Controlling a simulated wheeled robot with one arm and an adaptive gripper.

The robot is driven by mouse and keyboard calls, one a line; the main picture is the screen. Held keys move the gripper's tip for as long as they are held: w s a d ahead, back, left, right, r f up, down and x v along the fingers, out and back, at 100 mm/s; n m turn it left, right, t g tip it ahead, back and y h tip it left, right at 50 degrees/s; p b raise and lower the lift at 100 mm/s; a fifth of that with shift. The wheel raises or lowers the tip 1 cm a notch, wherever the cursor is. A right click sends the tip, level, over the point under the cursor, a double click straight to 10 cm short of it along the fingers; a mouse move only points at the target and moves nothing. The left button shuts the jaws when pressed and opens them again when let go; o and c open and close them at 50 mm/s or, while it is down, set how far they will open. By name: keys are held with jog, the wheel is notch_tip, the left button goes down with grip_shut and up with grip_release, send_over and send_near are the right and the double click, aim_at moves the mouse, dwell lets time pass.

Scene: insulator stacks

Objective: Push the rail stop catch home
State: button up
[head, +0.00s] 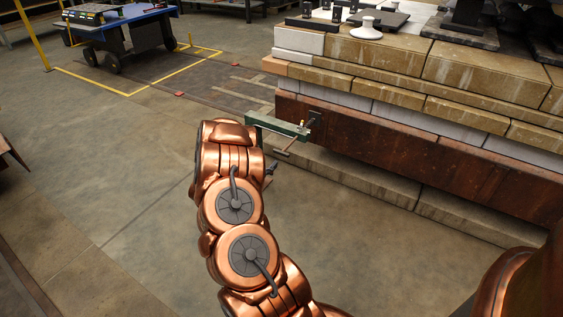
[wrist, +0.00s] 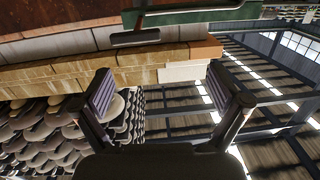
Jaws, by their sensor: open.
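A green bar (head: 283,126), apparently the rail stop, juts from the rust-brown beam beside a small dark plate (head: 315,118). A small brass-coloured piece (head: 302,124) sits at its right end, and a thin rod with a crosspiece (head: 284,152) hangs below. I cannot tell which part is the catch. In the wrist view a green part (wrist: 195,15) crosses the top edge, with a grey bar (wrist: 135,38) near it. My gripper (wrist: 168,90) is open and empty, its fingers apart and away from the green part. In the head view my arm mostly hides it.
The rust-brown beam (head: 420,162) runs along the stacked stone blocks (head: 400,85) at right. A blue-topped cart (head: 120,25) stands at the far left, near yellow floor lines. The floor (head: 110,180) left of my arm is clear.

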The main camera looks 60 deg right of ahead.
aim_at(280, 153)
jog(key=shift+g+h, duration=0.4)
jog(key=shift+g, duration=0.2)
jog(key=shift+s+d+f+b, duration=0.2)
jog(key=shift+s+d+b, duration=0.25)
jog(key=shift+d, duration=1.05)
jog(key=shift+s+d+f+b, duration=0.15)
jog(key=shift+s+d+b, duration=0.35)
jog(key=shift+d, duration=1)
jog(key=shift+s+d+f+b, duration=0.25)
jog(key=shift+d+b, duration=0.35)
jog(key=shift+d, duration=0.9)
jog(key=shift+c, duration=0.3)
